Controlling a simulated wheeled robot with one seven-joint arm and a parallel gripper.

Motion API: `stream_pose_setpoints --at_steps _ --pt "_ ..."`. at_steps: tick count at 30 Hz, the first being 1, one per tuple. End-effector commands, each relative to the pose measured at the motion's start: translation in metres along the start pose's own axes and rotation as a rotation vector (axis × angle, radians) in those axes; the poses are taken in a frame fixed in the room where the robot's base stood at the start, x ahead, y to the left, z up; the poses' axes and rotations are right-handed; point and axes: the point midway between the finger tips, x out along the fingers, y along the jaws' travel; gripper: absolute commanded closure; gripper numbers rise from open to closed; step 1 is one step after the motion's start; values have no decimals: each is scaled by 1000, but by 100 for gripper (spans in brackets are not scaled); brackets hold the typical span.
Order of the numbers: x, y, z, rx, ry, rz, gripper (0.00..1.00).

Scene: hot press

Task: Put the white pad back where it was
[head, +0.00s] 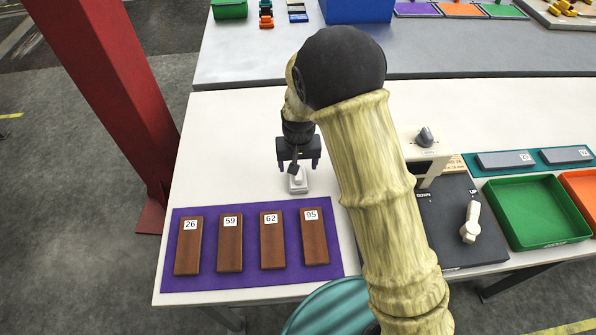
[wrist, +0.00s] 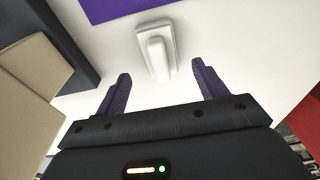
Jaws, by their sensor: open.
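The white pad (head: 298,181) is a small white block with a raised grip on a flat base. It stands on the white table, just behind the purple mat. In the wrist view the white pad (wrist: 156,52) lies ahead of my gripper, near the line between the fingers. My gripper (head: 298,163) is open and empty, pointing down over the pad. In the wrist view the two purple fingers of my gripper (wrist: 160,84) are spread apart, and the pad appears beyond their tips, not between them. I cannot tell the exact height gap.
A purple mat (head: 251,279) holds several numbered brown blocks in front of the pad. A dark press with a white lever (head: 470,222) stands at right, beside a green tray (head: 537,212). A red post (head: 115,90) rises at left. The table left of the pad is clear.

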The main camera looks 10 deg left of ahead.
Motion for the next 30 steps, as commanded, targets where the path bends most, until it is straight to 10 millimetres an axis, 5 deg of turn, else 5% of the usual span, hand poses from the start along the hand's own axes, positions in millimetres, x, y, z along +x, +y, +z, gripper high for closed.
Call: stream_pose_setpoints --at_steps 10,30 --pt "-53 0 0 0 1 -1 29" --pt "-57 2 0 3 0 0 29"
